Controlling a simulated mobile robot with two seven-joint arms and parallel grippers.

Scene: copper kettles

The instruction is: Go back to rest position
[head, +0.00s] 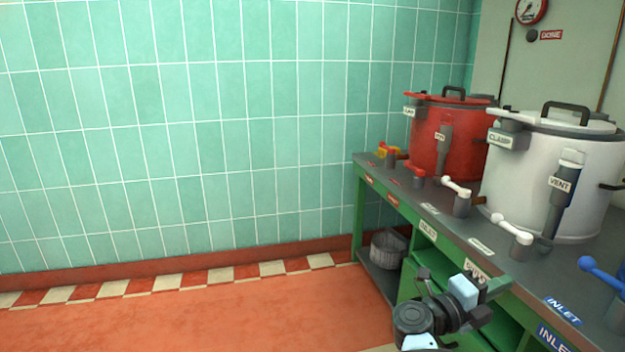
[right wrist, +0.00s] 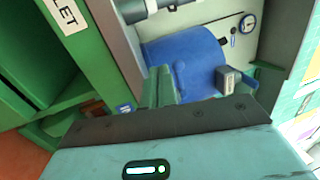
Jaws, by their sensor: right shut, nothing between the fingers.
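My right gripper (head: 492,284) is low at the right of the head view, in front of the green bench's front edge. Its fingers are shut with nothing between them, and it touches no kettle or handle that I can see. In the right wrist view the closed fingers (right wrist: 162,88) point towards a blue kettle (right wrist: 185,65), which stands beyond them. My left gripper is not in the head view.
The green bench (head: 455,232) bears a red kettle (head: 428,140), a white kettle (head: 540,180) and several valve handles along its front. A blue handle (head: 602,270) is at the right edge. A metal pot (head: 388,252) sits on the lower shelf. The floor to the left is clear.

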